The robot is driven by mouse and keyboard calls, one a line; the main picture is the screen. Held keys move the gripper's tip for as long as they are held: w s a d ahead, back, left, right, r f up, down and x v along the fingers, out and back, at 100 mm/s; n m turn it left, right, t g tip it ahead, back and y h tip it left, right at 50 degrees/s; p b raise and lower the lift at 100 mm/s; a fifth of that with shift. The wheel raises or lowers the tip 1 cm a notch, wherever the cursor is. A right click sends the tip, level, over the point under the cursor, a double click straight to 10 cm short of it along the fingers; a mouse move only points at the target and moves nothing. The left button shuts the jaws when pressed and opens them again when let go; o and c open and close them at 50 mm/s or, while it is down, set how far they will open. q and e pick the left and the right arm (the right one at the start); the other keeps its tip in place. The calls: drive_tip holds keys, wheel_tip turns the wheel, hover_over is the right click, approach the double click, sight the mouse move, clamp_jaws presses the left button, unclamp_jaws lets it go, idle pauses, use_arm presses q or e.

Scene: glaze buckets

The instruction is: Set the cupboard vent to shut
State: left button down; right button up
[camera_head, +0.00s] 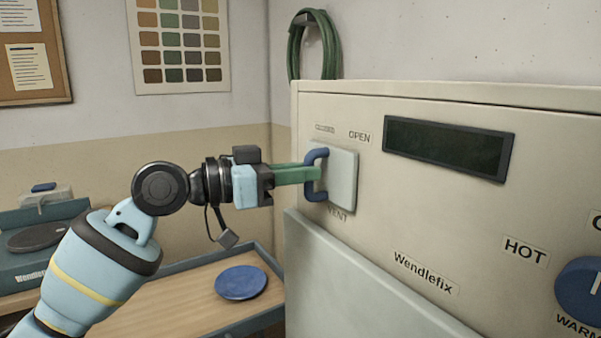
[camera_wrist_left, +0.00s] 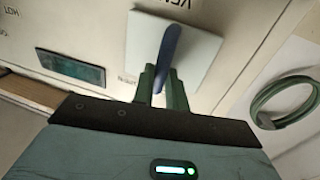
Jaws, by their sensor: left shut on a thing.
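The cupboard (camera_head: 460,130) is a cream box marked Wendlefix. Its vent is a pale square plate (camera_head: 343,177) with a blue handle (camera_head: 312,190), above the word VENT. An OPEN label and a smaller faint label sit above the plate. My left gripper (camera_head: 314,173) has green fingers and is shut on the blue handle. In the left wrist view the fingers (camera_wrist_left: 163,88) close around the handle (camera_wrist_left: 168,50), over the pale plate (camera_wrist_left: 195,50). The plate covers whatever is behind it. My right gripper is not in view.
A dark display (camera_head: 447,147) and a blue dial (camera_head: 585,288) marked HOT and WARM are on the cupboard front. A coiled green hose (camera_head: 293,48) hangs on the wall behind. A blue disc (camera_head: 241,282) lies on a wooden surface below my left arm.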

use_arm(q)
drive_tip(key=c, duration=1.4)
unclamp_jaws()
drive_tip(key=shift+w+a, duration=0.2)
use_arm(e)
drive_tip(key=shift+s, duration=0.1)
use_arm(q)
drive_tip(key=shift+s, duration=0.1)
drive_tip(key=b+v, duration=0.1)
drive_tip(key=v, duration=0.6)
drive_tip(key=shift+s+a, duration=0.15)
drive_tip(key=shift+a, duration=0.2)
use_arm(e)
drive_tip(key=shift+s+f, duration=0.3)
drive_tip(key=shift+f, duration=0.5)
